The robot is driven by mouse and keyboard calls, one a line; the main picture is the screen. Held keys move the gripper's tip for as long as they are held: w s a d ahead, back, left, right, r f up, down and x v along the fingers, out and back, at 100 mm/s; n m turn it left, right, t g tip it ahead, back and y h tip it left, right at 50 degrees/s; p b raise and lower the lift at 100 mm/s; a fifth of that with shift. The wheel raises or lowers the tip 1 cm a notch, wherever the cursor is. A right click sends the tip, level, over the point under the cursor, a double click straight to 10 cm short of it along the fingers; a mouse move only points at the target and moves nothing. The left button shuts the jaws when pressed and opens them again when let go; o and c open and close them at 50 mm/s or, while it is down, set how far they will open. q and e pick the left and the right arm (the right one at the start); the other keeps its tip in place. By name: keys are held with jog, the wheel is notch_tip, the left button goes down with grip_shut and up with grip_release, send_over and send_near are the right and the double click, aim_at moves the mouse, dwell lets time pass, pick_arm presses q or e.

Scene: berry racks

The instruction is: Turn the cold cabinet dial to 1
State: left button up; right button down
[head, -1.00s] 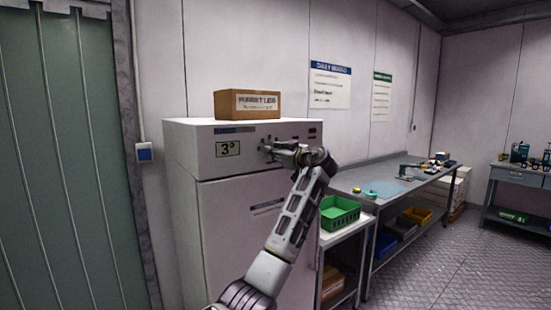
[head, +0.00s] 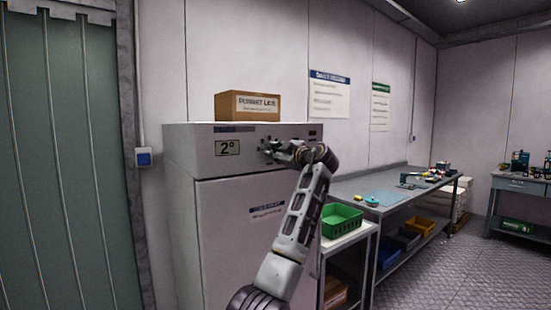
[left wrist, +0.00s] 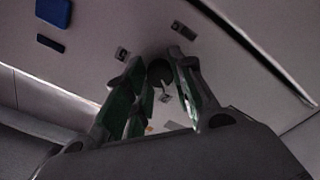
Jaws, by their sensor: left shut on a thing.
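The cold cabinet (head: 250,190) is a pale upright unit with a display (head: 228,148) at its upper left that reads 2°. My left gripper (head: 272,149) is at the control panel to the right of the display, shut on the dial. In the left wrist view the dark round dial (left wrist: 160,72) sits between the green-padded fingers of the gripper (left wrist: 155,85). The dial is mostly hidden by the gripper in the head view. My right gripper is not in view.
A cardboard box (head: 247,106) stands on top of the cabinet. To the right are a side stand with a green bin (head: 341,220) and a long metal bench (head: 385,181). A green door (head: 65,160) is at the left.

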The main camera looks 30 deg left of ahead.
pick_arm(q)
jog(key=shift+f+n+b, duration=0.2)
jog(key=shift+n+b, duration=0.55)
jog(key=shift+n, duration=1.15)
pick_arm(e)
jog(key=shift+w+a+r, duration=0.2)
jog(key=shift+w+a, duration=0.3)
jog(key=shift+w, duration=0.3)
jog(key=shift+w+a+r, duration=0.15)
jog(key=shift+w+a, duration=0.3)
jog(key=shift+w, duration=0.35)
pick_arm(q)
jog(key=o, duration=1)
jog(key=shift+o, duration=0.2)
jog(key=shift+r, duration=0.1)
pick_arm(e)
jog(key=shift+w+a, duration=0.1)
pick_arm(q)
jog(key=shift+d, duration=0.1)
jog(key=v, duration=1.2)
